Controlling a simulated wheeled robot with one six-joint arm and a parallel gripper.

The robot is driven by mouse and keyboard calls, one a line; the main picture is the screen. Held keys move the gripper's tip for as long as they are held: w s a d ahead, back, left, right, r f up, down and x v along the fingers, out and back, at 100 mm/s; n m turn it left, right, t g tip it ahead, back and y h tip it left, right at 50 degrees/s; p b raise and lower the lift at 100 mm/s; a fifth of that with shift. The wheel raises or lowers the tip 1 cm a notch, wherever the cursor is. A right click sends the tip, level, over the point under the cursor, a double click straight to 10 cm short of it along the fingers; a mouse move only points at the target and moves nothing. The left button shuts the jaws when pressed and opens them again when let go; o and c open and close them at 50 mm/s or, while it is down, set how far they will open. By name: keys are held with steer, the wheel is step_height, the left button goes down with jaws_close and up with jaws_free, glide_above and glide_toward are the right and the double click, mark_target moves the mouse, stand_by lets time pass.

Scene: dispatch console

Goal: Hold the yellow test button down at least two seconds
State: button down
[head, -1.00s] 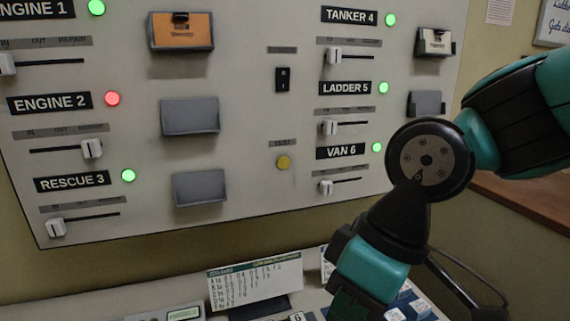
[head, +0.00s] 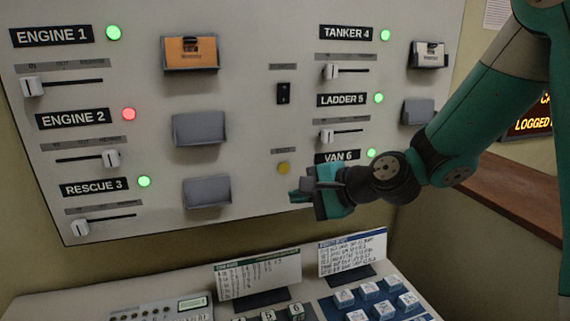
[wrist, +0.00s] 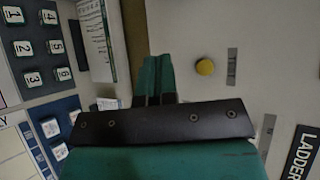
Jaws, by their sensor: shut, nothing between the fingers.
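The yellow test button (head: 283,168) is a small round button on the pale wall panel, below a black rocker switch and a small label. It also shows in the wrist view (wrist: 205,67), to the right of the fingertips. My gripper (head: 297,196) is in front of the panel, a little below and right of the button in the head view. Its teal fingers (wrist: 154,75) are closed together and empty. In the wrist view a gap shows between the fingers and the button, so they look apart. The button is uncovered.
The panel carries unit labels, sliders, lamps and card holders; the Engine 2 lamp (head: 129,114) is red. The black rocker switch (head: 283,93) is above the button. Below are a desk with a keypad (head: 375,300) and standing cards (head: 258,275). My arm covers part of the Van 6 row.

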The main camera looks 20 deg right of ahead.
mark_target(284, 168)
steer(key=shift+w+d+m, duration=0.2)
steer(key=shift+d+m, duration=0.15)
steer(key=shift+m, duration=0.05)
steer(key=w+p, duration=0.2)
steer(key=w, duration=0.6)
steer(key=shift+w, duration=0.4)
steer(key=shift+w, duration=0.1)
stand_by(1.7)
steer(key=shift+w, duration=0.35)
steer(key=shift+w+p, duration=0.35)
stand_by(1.7)
steer(key=shift+s, duration=0.15)
stand_by(1.5)
steer(key=shift+s, duration=0.65)
